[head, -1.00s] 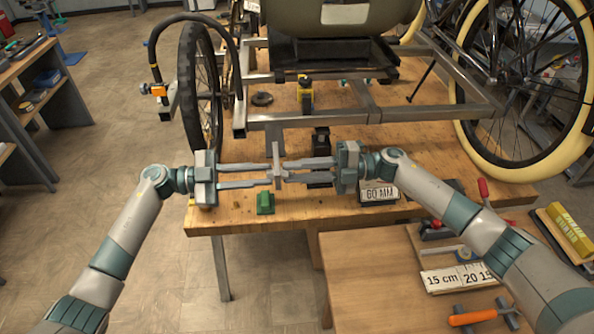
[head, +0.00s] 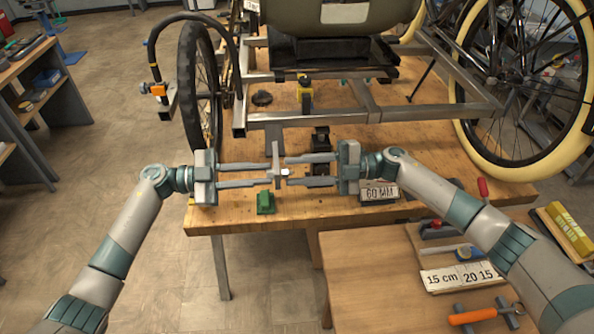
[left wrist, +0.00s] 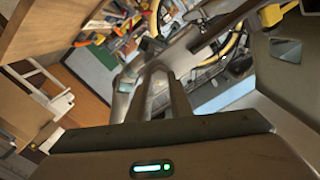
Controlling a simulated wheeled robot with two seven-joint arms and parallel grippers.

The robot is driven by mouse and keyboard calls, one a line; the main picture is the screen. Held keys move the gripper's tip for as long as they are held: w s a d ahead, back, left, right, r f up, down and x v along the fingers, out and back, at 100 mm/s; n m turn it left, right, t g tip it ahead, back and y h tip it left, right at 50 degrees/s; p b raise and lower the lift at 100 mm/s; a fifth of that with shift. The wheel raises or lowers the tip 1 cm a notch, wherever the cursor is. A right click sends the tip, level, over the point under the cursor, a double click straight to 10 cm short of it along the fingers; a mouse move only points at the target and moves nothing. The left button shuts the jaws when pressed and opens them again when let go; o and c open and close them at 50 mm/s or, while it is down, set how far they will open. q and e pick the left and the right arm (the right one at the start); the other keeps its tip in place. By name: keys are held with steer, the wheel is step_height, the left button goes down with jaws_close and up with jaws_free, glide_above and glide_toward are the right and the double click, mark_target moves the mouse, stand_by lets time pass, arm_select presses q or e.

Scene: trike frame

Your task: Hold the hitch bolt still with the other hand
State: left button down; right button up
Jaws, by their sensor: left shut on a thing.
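The hitch bolt (head: 284,172) shows as a small bright metal piece on the right side of an upright grey hitch plate (head: 276,154), below the trike frame. My left gripper (head: 271,175) comes from the left, its fingertips at the plate's left side. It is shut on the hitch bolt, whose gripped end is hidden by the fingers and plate. In the left wrist view its fingers (left wrist: 156,72) reach forward, and the bolt cannot be made out there. My right gripper (head: 288,171) faces it from the right. Its fingers are apart and empty, their tips just right of the bolt.
The trike frame (head: 370,116) spans the wooden bench (head: 230,218) behind my grippers. A green block (head: 265,202) sits below the left fingers, a black block with a 60 MM label (head: 380,193) below the right gripper. A lower table (head: 370,270) holds tools at front right.

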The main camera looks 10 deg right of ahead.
steer(key=shift+s+a, duration=0.1)
steer(key=shift+a, duration=0.05)
steer(key=d, duration=1.2)
steer(key=shift+d, duration=0.1)
stand_by(1.0)
steer(key=d, duration=1.2)
arm_select(q)
steer(key=c, duration=1.5)
jaws_free()
steer(key=shift+c, duration=0.2)
